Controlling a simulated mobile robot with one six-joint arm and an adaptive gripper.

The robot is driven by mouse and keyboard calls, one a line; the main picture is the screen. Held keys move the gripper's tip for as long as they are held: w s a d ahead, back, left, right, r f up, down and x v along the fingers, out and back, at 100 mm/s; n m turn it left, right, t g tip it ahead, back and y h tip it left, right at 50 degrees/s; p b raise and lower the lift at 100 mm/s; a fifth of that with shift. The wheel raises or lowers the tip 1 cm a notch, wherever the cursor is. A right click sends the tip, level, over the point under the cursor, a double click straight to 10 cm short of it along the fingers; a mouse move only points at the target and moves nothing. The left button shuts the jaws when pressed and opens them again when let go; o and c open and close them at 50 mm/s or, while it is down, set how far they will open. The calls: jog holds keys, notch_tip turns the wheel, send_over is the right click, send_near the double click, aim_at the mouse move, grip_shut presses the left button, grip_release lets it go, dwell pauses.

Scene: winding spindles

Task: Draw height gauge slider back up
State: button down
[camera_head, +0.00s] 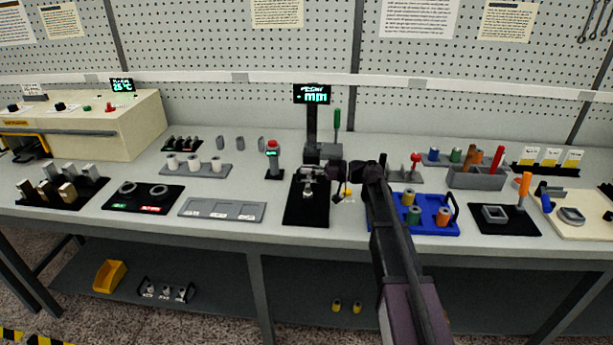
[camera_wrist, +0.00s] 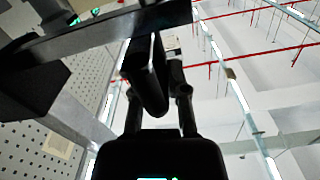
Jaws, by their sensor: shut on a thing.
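The height gauge (camera_head: 311,125) has a dark upright column with a green-lit "mm" display (camera_head: 312,95) on top. It stands at the back of a black mat (camera_head: 306,214). My gripper (camera_head: 338,179) is low at the right side of the gauge, with my arm reaching in from the front right. In the wrist view, which looks steeply upward, my gripper (camera_wrist: 155,75) is shut on a dark rounded handle (camera_wrist: 151,92). The handle is under a dark bar (camera_wrist: 95,36) that crosses the upper left. The slider's exact height on the column is hard to tell.
A small metal fixture (camera_head: 308,185) stands on the mat, left of my gripper. A blue tray (camera_head: 433,229) with several spools lies close on the right.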

notch_tip(320, 180, up, 15)
jog(key=p, duration=1.4)
jog(key=shift+w, duration=0.15)
dwell(1.4)
jog(key=c, duration=0.6)
grip_release()
jog(key=shift+f, duration=0.1)
jog(key=shift+c, duration=0.2)
jog(key=shift+d, duration=0.1)
jog(key=d, duration=0.6)
jog(key=shift+s+d, duration=0.25)
jog(key=shift+d, duration=0.15)
